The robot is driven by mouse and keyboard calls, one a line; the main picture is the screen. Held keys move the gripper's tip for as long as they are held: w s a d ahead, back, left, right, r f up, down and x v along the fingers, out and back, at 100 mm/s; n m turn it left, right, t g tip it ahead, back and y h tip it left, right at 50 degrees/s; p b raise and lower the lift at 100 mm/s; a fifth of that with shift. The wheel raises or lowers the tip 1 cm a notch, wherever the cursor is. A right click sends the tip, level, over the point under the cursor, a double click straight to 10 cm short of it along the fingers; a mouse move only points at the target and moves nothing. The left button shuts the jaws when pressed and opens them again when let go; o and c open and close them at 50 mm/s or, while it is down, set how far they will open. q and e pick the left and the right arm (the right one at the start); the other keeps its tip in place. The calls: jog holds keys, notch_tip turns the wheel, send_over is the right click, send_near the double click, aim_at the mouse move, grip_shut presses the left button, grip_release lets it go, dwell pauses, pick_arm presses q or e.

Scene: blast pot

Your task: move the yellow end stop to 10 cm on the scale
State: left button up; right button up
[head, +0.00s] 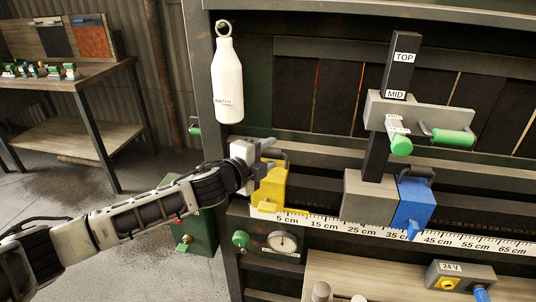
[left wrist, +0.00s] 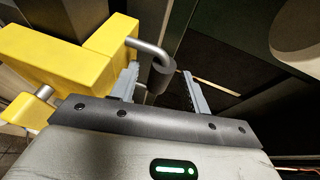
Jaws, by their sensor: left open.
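The yellow end stop (head: 272,188) sits at the left end of the white centimetre scale (head: 330,227) in the head view. Its lower tab is left of the 5 cm label. My left gripper (head: 268,154) is open at the top of the stop. In the left wrist view, the yellow block (left wrist: 70,55) is at the left, and its bent metal handle with a dark grip (left wrist: 161,76) shows between the spread fingers of my left gripper (left wrist: 158,84). I cannot tell whether the fingers touch it. My right gripper is not in view.
A grey block with a tall post (head: 366,200) and a blue block (head: 414,203) stand farther right along the scale. A white bottle (head: 228,80) hangs above my left gripper. A round gauge (head: 282,242) is below the scale. The rail between yellow and grey blocks looks clear.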

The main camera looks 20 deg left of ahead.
pick_arm(q)
jog(key=b+v, duration=0.2)
jog(key=v, duration=1.4)
jog(key=shift+b, duration=0.4)
jog(key=shift+d, duration=0.1)
jog(key=s+d+f+n+g, duration=0.1)
jog(key=s+d+f+n, duration=0.2)
jog(key=s+f+n, duration=0.2)
jog(key=s+d+f+n+g, duration=0.2)
jog(key=s+f+n, duration=0.3)
jog(key=f, duration=0.7)
jog(key=s+d+f+n+g+y, duration=0.1)
jog(key=s+d+f+n+g, duration=0.1)
jog(key=s+d+f+n, duration=0.3)
notch_tip(320, 180, down, 4)
jog(key=n, duration=0.2)
jog(key=shift+n, duration=0.3)
